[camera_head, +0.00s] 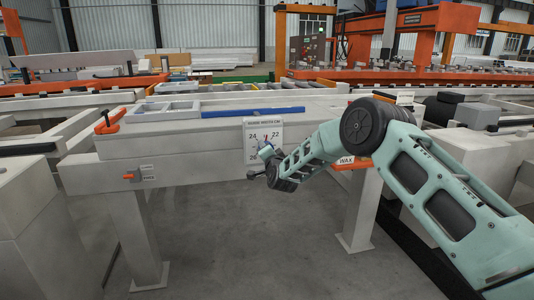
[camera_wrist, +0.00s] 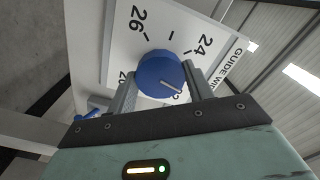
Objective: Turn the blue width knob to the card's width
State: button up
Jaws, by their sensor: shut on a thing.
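The blue width knob (camera_wrist: 157,72) sits on the white dial plate (camera_wrist: 122,42), which shows 26 and 24 in the wrist view. My gripper (camera_wrist: 160,84) is shut on the knob, one finger on each side. The knob's white pointer line slants to the lower right in that view, away from 26 and past the direction of 24. The mark it points at is hidden by the right finger. I cannot make out a card giving the width.
A pale beam with a blue bar (camera_head: 253,112) on top runs behind the dial plate. The floor below is clear.

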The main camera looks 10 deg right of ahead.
jog(key=n, duration=1.1)
jog(key=shift+f, duration=0.15)
dwell(0.5)
jog(key=o, duration=1)
jog(key=shift+c, duration=0.2)
jog(key=shift+s, duration=0.1)
jog(key=s+p, duration=0.2)
jog(key=s, duration=1.5)
jog(key=shift+s, duration=0.15)
